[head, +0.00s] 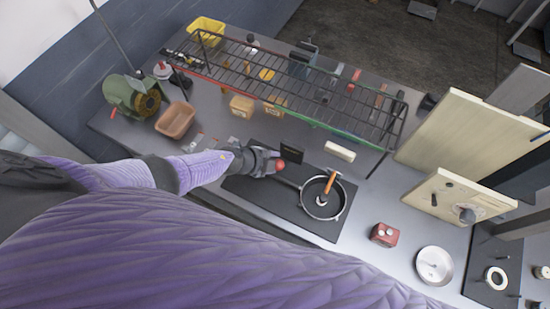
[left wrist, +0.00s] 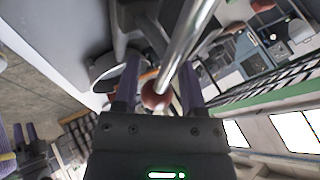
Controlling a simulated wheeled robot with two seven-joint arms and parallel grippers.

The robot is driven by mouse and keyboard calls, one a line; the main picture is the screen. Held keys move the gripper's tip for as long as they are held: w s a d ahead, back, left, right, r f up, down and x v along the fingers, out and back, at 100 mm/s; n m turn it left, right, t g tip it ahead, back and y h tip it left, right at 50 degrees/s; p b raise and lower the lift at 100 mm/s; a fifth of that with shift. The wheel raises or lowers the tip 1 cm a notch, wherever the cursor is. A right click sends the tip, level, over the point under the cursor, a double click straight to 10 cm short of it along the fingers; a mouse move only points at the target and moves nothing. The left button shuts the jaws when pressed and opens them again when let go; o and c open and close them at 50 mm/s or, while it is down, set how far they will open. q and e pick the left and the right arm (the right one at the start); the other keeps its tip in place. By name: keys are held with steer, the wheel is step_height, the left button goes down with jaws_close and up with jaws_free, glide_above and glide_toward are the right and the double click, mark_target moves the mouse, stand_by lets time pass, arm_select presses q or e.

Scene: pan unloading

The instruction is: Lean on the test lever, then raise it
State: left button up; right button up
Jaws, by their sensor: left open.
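The test lever shows as a red ball knob (head: 281,164) at the tip of my left gripper (head: 270,162) in the head view. In the left wrist view the red knob (left wrist: 155,97) and a shiny metal rod (left wrist: 186,38) lie in line with the space between the two purple fingers of my left gripper (left wrist: 160,65). The fingers are apart; I cannot tell whether they touch the knob. The lever's base is hidden or unclear. My right gripper is not in view.
A pan (head: 322,215) with an orange-handled tool (head: 330,182) sits on a dark mat (head: 245,187), right of the gripper. A wire rack (head: 345,110) stands behind. A brown tray (head: 175,118) is at the left.

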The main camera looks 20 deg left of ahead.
arm_select(q)
steer(key=p+v, duration=0.5)
steer(key=v, duration=0.3)
steer(key=shift+r, duration=0.2)
steer(key=shift+s, duration=0.15)
